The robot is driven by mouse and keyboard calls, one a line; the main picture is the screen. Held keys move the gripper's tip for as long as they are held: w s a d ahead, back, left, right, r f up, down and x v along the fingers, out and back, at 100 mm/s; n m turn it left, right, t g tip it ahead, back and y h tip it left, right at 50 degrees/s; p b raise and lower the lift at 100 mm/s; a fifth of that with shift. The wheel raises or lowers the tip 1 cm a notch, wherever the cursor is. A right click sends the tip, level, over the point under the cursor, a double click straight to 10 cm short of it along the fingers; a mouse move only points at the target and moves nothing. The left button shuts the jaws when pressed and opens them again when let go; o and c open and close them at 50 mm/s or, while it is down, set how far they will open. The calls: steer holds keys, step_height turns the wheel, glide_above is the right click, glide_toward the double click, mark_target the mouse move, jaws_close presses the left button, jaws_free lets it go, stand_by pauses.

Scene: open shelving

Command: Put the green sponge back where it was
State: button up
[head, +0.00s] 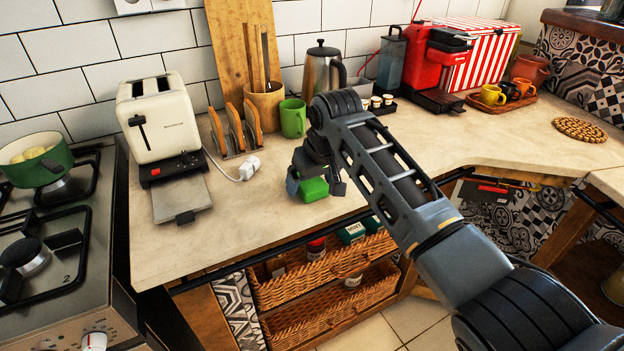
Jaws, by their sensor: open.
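The green sponge (313,190) is near the front edge of the worktop (240,225). My gripper (315,186) is above and around it, with one finger to its left and one to its right. The fingers are open, and a small gap shows between the sponge and the right finger. I cannot tell whether the left finger touches it. The sponge seems to rest on the worktop. My wrist hides what is just behind it.
A green mug (293,118), a toast rack (236,131) and a white plug (249,167) stand or lie behind and to the left. A toaster (160,125) is further left. A small dark tray (376,106) is behind my arm. Wicker baskets (325,283) sit below.

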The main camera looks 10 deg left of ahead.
steer(key=v, duration=1.2)
steer(key=shift+r, duration=0.15)
steer(key=shift+c, duration=0.2)
stand_by(0.8)
